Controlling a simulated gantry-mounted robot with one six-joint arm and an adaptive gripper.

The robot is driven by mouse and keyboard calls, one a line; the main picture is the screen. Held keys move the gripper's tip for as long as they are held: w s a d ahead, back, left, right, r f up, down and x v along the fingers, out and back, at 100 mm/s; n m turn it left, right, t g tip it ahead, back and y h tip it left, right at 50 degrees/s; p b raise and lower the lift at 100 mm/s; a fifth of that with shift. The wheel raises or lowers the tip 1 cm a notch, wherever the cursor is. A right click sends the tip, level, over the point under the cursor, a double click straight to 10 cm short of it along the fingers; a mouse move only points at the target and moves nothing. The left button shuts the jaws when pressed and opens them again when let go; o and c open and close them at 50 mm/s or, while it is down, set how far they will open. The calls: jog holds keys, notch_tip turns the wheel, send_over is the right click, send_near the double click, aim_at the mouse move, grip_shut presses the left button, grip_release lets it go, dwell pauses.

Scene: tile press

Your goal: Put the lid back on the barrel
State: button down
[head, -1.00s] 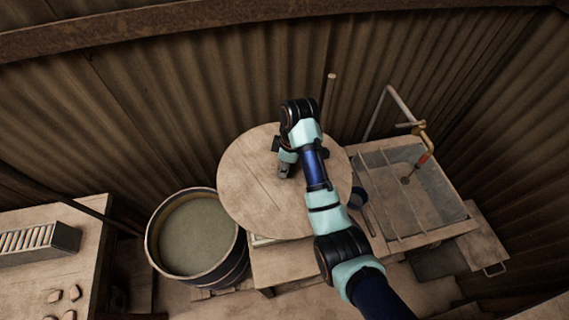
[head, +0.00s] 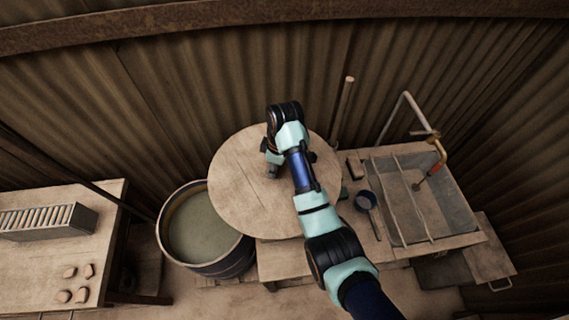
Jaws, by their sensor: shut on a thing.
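The round wooden lid (head: 246,203) is held up by my gripper (head: 272,168), above the bench and to the right of the barrel. Its left edge overlaps the right part of the barrel's rim in the picture. The open barrel (head: 165,232) stands on the floor at the centre left, with greyish-green contents (head: 200,232) showing. My gripper is over the lid's upper middle. The arm partly hides it, so the fingers' hold on the lid is not clear.
A wooden bench (head: 285,262) lies under and right of the lid. On it are a dark blue round-headed tool (head: 366,202) and a sink basin (head: 425,205) with a tap (head: 428,134). A left table (head: 100,245) holds a slatted metal box (head: 45,221) and several small pieces.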

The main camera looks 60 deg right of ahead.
aim_at(230, 175)
jog(key=w+a, duration=0.2)
jog(key=w, duration=0.1)
jog(key=w+a+b, duration=0.1)
jog(key=w+a, duration=0.1)
jog(key=w, duration=0.2)
jog(key=w+a, duration=0.3)
jog(key=w, duration=0.1)
jog(key=shift+w, duration=0.25)
